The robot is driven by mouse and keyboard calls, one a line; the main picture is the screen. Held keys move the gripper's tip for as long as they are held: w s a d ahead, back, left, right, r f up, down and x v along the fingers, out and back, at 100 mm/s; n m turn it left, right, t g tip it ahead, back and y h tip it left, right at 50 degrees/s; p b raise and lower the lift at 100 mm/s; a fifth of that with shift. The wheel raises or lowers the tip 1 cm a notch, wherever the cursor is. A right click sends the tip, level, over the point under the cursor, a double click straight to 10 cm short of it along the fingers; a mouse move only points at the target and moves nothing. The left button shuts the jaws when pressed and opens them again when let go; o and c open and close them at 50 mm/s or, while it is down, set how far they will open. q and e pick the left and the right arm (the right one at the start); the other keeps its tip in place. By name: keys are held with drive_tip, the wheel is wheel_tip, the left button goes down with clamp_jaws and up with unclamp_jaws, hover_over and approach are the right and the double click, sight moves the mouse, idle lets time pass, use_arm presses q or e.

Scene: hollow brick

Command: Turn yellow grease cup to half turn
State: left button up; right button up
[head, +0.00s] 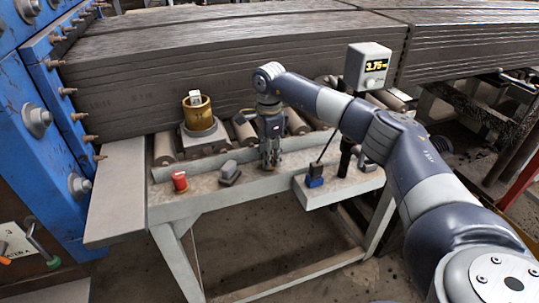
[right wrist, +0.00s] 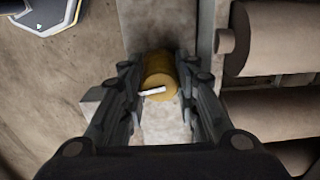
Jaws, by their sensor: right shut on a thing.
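The yellow grease cup (right wrist: 160,73) shows in the right wrist view as a short yellow cylinder with a white mark (right wrist: 152,91) across its near end. My right gripper (right wrist: 158,88) has one finger on each side of it and is shut on it. My left gripper is not in view.
A brass-coloured cup (head: 200,115) stands on a pedestal left of the gripper. A red knob (head: 180,181), a grey block (head: 229,172) and a blue-based lever (head: 315,176) are on the bench (head: 215,198). A display (head: 368,66) reads 3.75. Rollers and clay slabs lie behind.

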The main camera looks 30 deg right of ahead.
drive_tip(key=m, duration=0.5)
drive_tip(key=shift+w+m, duration=0.1)
drive_tip(key=shift+m, duration=0.2)
drive_tip(key=m, duration=0.4)
drive_tip(key=shift+r+m+p, duration=0.1)
drive_tip(key=shift+m+p, duration=0.2)
drive_tip(key=m, duration=0.5)
drive_tip(key=shift+p, duration=0.3)
drive_tip(key=m, duration=0.4)
drive_tip(key=shift+d+r+m, duration=0.1)
drive_tip(key=shift+m, duration=0.2)
drive_tip(key=shift+w, duration=0.1)
drive_tip(key=o, duration=0.8)
drive_tip(key=shift+c, duration=0.2)
drive_tip(key=o, duration=0.3)
